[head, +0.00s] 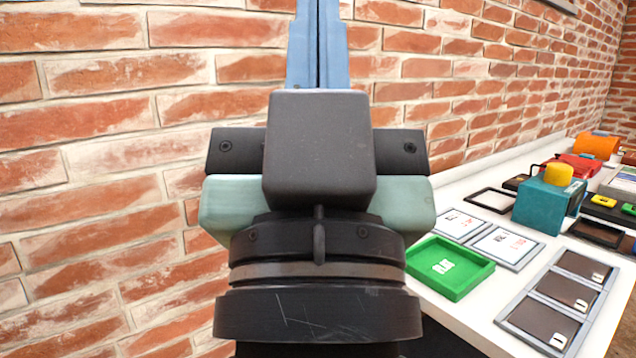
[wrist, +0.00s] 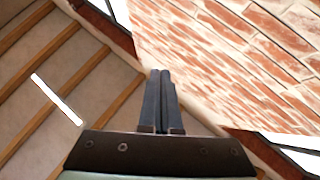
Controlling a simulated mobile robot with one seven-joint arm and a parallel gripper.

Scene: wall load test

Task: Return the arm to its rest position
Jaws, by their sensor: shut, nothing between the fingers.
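My gripper (head: 318,45) stands upright in the middle of the head view, in front of the brick wall. Its two long bluish fingers lie side by side, shut and empty, and run past the top edge of the picture. In the wrist view my gripper (wrist: 160,75) also shows with its dark fingers together and nothing between them. My wrist and black flange fill the centre of the head view and hide the wall behind them.
A white table (head: 467,310) along the brick wall (head: 90,190) at right bears a green tray (head: 440,290), a teal box with a yellow knob (head: 545,205), framed cards, a dark three-part panel (head: 560,295) and an orange item (head: 597,146). The wrist view shows a wood-striped surface (wrist: 60,90).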

